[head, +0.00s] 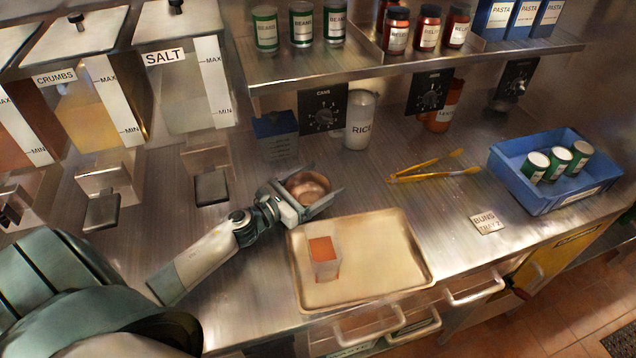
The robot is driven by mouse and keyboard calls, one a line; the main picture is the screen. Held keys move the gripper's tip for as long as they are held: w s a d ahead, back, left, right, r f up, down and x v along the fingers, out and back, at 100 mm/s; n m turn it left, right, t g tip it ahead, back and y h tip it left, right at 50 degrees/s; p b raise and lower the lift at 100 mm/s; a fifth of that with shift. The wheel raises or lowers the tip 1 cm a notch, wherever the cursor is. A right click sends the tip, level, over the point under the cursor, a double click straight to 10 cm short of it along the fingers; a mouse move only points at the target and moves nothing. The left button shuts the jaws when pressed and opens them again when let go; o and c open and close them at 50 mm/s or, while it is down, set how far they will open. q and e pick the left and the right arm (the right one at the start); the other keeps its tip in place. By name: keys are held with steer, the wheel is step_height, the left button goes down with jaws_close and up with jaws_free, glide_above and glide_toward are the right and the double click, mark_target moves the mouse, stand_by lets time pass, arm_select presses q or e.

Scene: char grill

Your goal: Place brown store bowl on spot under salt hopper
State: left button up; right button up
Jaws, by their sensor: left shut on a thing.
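The brown bowl (309,187) is a small round copper-brown bowl in the head view, near the middle of the counter. My left gripper (318,200) is shut on it, with fingers along its near and right sides. The bowl looks upright, close above or on the counter behind the tray; I cannot tell which. The salt hopper (187,85), labelled SALT, stands at the upper left. Its dispenser with a dark lever (211,187) is below it, left of the bowl. The counter spot under that dispenser looks empty. My right gripper is not in view.
A beige tray (390,262) with a clear container of orange contents (323,258) lies in front of the gripper. A crumbs hopper (75,95) stands left of the salt hopper.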

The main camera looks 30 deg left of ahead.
arm_select(q)
steer(key=shift+r+p, duration=0.3)
steer(key=shift+r, duration=0.35)
steer(key=r+p, duration=0.3)
steer(key=shift+w+d+r, duration=0.2)
steer(key=shift+w+d, duration=0.05)
steer(key=shift+d, duration=0.05)
steer(key=w+d+r+p, duration=0.5)
steer(key=w+d, duration=0.2)
steer(key=d, duration=0.1)
steer(key=shift+d+r, duration=0.2)
steer(key=shift+r, duration=0.15)
